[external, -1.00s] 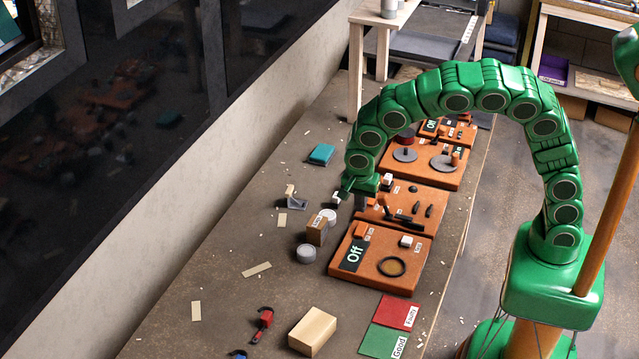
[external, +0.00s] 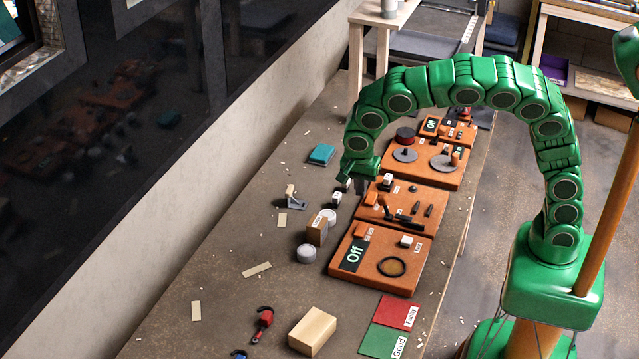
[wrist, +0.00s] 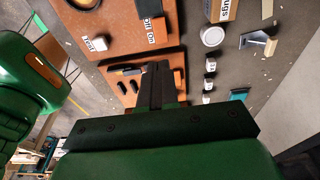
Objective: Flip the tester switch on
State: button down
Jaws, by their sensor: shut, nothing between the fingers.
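The nearest orange board (external: 340,273) has a black display reading "Off", a dark ring (external: 391,266) and a white block (external: 405,241). A small orange switch (external: 360,230) sits at its back left corner. In the wrist view this board (wrist: 115,20) shows an "Off On" label beside the orange switch (wrist: 152,5) and a white "Test" block (wrist: 94,44). I cannot tell the switch's position. My gripper (external: 361,186) is shut and empty, above the left edge of the second orange board (external: 420,229). Its fingers (wrist: 158,70) point toward the nearest board in the wrist view.
The second board carries dark pegs and a black-handled tool (external: 405,220). Further boards with discs (external: 404,155) stand behind. A brown box (external: 316,231), a grey cylinder (external: 306,254) and small white-topped blocks (external: 337,199) stand left of the boards. Red and green mats (external: 383,341) lie in front.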

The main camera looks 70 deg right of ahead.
aim_at(363, 224)
jog(key=shift+d+r+h, duration=0.1)
jog(key=shift+d+h, duration=0.2)
jog(key=shift+d, duration=0.15)
jog(key=x, duration=1.4)
